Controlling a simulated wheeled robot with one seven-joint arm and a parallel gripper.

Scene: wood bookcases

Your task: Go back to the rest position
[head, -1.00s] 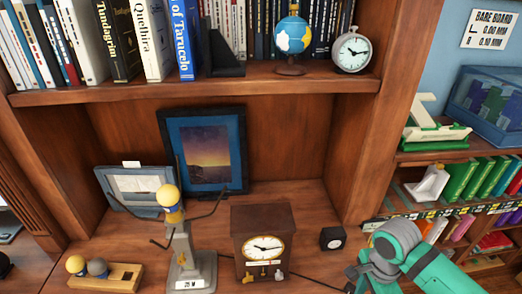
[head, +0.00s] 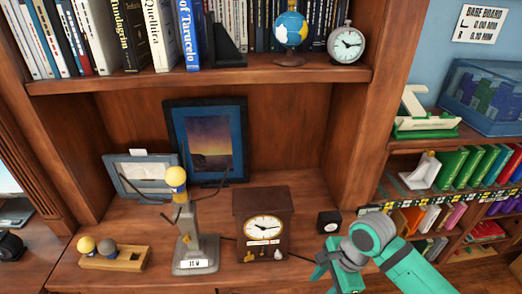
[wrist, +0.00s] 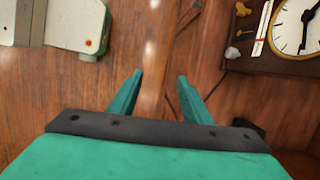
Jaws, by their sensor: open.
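My green arm enters from the lower right in the head view, with my gripper (head: 338,262) at the front right of the lower shelf. In the wrist view my gripper (wrist: 158,85) has its two green fingers spread apart with nothing between them. Below the fingers is bare brown wood. A brown mantel clock (head: 262,205) stands to the left of my gripper in the head view, apart from it. The clock also shows at the upper right of the wrist view (wrist: 270,58).
A figure with a yellow ball head (head: 196,250), a wooden block with two balls (head: 112,262), a small black cube (head: 328,223) and two frames, one blue-matted (head: 206,140), stand on the lower shelf. Books, a globe (head: 290,32) and an alarm clock (head: 346,46) are above.

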